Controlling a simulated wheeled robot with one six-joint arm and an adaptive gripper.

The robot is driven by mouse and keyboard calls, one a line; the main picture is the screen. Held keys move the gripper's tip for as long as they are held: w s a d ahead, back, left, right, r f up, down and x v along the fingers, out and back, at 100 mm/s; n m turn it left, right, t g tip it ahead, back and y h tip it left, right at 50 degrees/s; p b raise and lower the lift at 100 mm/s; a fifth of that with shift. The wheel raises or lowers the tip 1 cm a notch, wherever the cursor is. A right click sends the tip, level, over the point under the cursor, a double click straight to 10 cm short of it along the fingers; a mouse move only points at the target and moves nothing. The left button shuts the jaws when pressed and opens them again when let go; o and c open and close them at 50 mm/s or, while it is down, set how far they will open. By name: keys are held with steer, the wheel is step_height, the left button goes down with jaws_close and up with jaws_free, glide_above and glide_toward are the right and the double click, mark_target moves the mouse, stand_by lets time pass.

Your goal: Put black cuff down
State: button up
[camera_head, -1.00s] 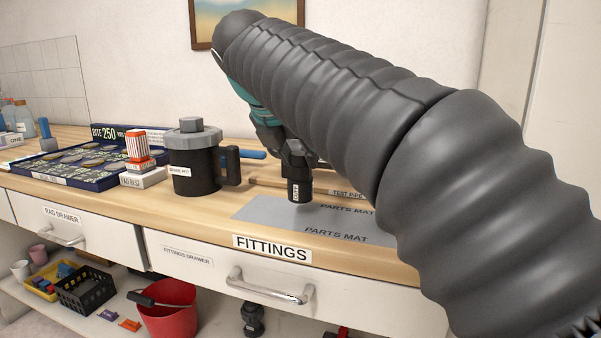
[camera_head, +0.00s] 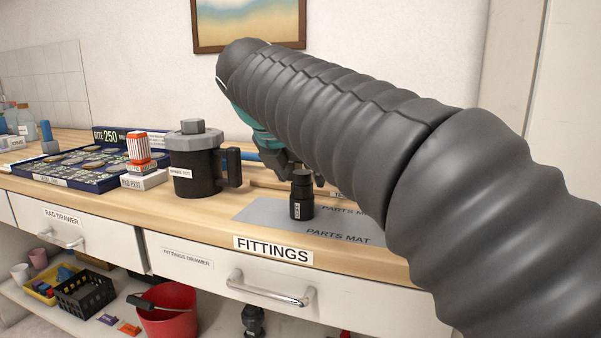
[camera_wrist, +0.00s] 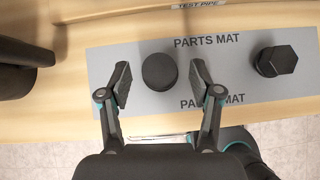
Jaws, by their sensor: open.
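The black cuff (camera_head: 301,196) stands upright on the grey parts mat (camera_head: 262,211), towards the mat's left part. From above, in the wrist view, the cuff (camera_wrist: 160,72) shows as a round black top between my two fingers. My gripper (camera_wrist: 160,84) is open, with a gap of bare mat visible on each side of the cuff. In the head view my gripper (camera_head: 290,168) is just behind and around the cuff, partly hidden by it and by my arm.
A black hex-headed fitting (camera_wrist: 275,61) sits at the mat's right end in the wrist view. A test pipe label (camera_wrist: 198,5) shows behind the mat. A red bucket (camera_head: 170,312) is on the shelf below.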

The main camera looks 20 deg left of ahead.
steer(key=shift+s+r, duration=0.1)
steer(key=shift+r, duration=0.2)
steer(key=p+v, duration=0.2)
steer(key=v, duration=0.9)
steer(key=shift+s+r+p, duration=0.2)
steer(key=shift+p, duration=0.2)
